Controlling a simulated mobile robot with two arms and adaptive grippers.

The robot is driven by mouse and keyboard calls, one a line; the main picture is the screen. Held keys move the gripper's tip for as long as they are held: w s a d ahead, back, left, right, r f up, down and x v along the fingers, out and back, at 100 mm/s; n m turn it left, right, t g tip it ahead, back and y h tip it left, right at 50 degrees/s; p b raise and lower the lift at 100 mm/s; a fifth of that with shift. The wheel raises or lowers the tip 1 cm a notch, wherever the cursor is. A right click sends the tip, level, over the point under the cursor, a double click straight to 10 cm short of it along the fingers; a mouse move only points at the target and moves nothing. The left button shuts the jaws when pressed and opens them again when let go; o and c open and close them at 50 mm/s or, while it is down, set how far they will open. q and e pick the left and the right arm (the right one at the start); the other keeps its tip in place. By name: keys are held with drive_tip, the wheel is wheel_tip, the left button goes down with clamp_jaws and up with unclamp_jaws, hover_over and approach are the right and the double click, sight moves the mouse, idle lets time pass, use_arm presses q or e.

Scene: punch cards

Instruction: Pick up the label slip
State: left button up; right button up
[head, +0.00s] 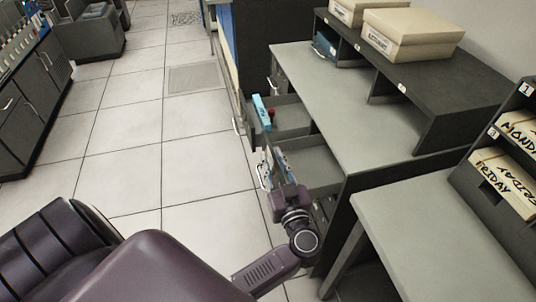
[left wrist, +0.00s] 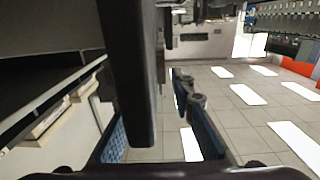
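I cannot make out the label slip with certainty in either view. My left gripper (head: 279,161) is at the lower open drawer (head: 315,163) of the grey desk, close to its front and handle. In the left wrist view the blue-padded fingers of my left gripper (left wrist: 158,115) stand apart. A dark upright panel (left wrist: 130,70), seemingly the drawer front, shows between them; I cannot tell whether they touch it. Nothing else shows between the fingers. My right gripper is in neither view.
The upper drawer (head: 290,115) is also open, with a light-blue item (head: 261,109) and a small red item (head: 271,115) at its front. The desk top (head: 340,105) is bare in front of a dark shelf (head: 440,75) bearing cream boxes (head: 410,32). The tiled floor (head: 125,150) at left is clear.

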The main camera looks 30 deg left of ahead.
use_arm(q)
drive_tip(key=shift+w+a+f, duration=0.1)
drive_tip(key=shift+a, duration=0.1)
drive_tip(key=shift+d, duration=0.1)
drive_tip(key=shift+s+d+r, duration=0.25)
drive_tip(key=shift+s, duration=0.05)
drive_tip(key=shift+c, duration=0.5)
clamp_jaws()
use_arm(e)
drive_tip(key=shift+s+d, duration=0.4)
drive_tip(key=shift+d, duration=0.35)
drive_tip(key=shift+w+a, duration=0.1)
